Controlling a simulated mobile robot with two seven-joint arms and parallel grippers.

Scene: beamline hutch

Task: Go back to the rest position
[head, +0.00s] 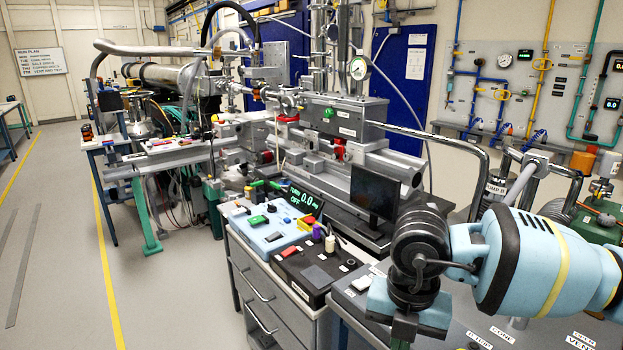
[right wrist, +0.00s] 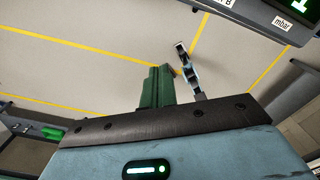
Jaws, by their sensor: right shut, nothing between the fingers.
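My right arm comes in from the right in the head view and bends downward at a black wrist joint. My right gripper (head: 403,335) hangs below it, over the front of the grey bench, and its tips run close to the bottom edge of the picture. In the right wrist view my right gripper (right wrist: 158,70) shows shut fingers with nothing between them, and pale floor beyond. My left gripper and left arm are not in view.
Under and beside my right gripper are a grey labelled bench (head: 478,332) and a black box (head: 317,272). A dark monitor (head: 375,191) and a blue control box (head: 268,232) stand behind. Open floor (head: 60,240) with yellow lines lies at the left.

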